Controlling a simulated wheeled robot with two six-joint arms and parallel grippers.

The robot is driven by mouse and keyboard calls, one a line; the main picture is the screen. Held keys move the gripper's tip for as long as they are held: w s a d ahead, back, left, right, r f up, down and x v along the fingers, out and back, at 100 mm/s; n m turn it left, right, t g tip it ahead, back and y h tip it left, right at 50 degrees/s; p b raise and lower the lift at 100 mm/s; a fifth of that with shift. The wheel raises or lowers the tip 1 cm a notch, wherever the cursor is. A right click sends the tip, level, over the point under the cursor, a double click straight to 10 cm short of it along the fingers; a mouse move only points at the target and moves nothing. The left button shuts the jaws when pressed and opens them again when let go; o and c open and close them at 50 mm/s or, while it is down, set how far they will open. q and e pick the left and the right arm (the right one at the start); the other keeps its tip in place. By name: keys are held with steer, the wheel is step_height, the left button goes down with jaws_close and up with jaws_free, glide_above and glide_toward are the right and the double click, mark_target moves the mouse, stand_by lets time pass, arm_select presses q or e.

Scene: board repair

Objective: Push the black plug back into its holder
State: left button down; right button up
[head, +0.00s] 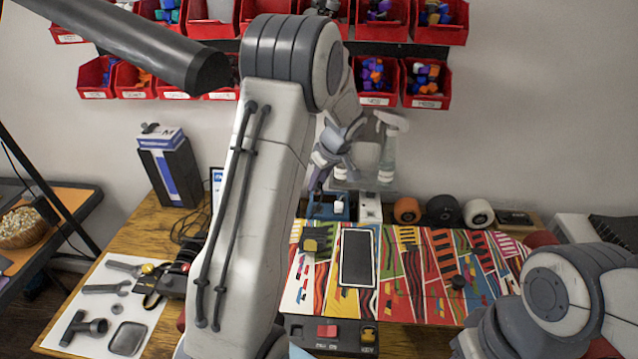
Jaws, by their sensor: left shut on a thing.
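My left arm rises through the middle of the head view and bends away towards the back. Its gripper (322,184) points down above a blue stand (326,208) at the back of the table. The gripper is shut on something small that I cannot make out. I cannot tell which part is the plug's holder. My right arm shows at the lower right, with its gripper out of sight.
A spray bottle (387,150) stands behind the wrist. Round speaker-like rolls (443,211) line the back edge. Red bins (427,84) hang on the wall. Tools lie on a white sheet (62,318) at left. A box with a red switch (327,331) is in front.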

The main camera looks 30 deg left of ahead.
mark_target(320, 187)
arm_select(q)
steer(key=shift+f+b, duration=0.65)
steer(key=shift+f, duration=0.85)
steer(key=shift+f+b, duration=0.75)
steer(key=shift+b, duration=0.05)
steer(key=shift+f+b, duration=0.3)
steer(key=shift+b, duration=0.05)
steer(key=shift+d+b, duration=0.1)
steer(key=shift+b, duration=0.5)
steer(key=shift+f+b, duration=0.5)
steer(key=shift+b, duration=0.5)
stand_by(0.6)
steer(key=shift+f+b, duration=0.5)
steer(key=shift+b, duration=0.05)
stand_by(0.6)
